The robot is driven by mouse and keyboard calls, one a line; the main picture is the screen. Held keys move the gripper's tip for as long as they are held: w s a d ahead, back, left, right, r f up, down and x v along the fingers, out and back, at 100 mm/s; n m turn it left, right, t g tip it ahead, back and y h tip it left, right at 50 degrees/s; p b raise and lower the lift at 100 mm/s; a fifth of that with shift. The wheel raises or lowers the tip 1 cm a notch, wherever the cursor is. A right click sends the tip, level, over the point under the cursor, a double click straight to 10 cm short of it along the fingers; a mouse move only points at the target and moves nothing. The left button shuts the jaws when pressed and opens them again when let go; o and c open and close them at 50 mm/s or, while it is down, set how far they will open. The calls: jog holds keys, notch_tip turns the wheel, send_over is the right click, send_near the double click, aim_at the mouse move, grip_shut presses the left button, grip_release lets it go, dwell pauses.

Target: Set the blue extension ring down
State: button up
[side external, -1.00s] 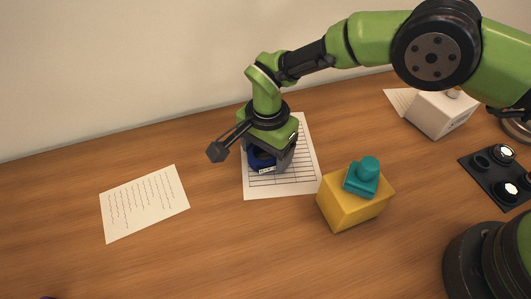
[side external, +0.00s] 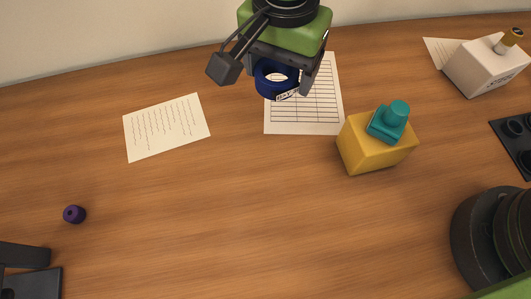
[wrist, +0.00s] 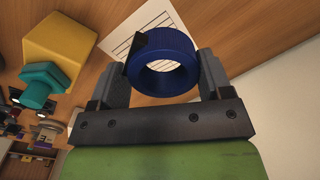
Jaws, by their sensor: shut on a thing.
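My gripper (side external: 284,78) is shut on the blue extension ring (side external: 263,83) and holds it above the lined sheet (side external: 318,112). In the side external view the ring's hole faces up toward the camera, and a small white label shows on its front rim. In the wrist view the ring (wrist: 165,43) sits between the two fingers (wrist: 166,78), with a black part at its left edge. The ring appears raised clear of the table, though its underside is hidden.
A yellow box (side external: 372,155) with a teal part (side external: 388,123) on top stands right of the sheet. A written paper (side external: 165,128) lies left. A white box (side external: 487,66) and black tray (side external: 516,150) are at right. A purple knob (side external: 74,214) lies left; the middle table is clear.

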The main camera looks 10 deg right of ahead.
aim_at(265, 171)
jog(key=s+a+n, duration=0.3)
jog(key=s+n, duration=0.2)
jog(key=s, duration=0.3)
jog(key=shift+a, duration=0.4)
jog(key=shift+n, duration=0.5)
jog(key=f, duration=0.2)
jog(key=s+f, duration=0.1)
jog(key=f, duration=0.1)
jog(key=shift+s+a+f, duration=0.15)
jog(key=shift+f, duration=2.8)
jog(key=o, duration=1)
jog(key=shift+f, duration=0.1)
notch_tip(265, 171, up, 12)
jog(key=shift+r, duration=0.15)
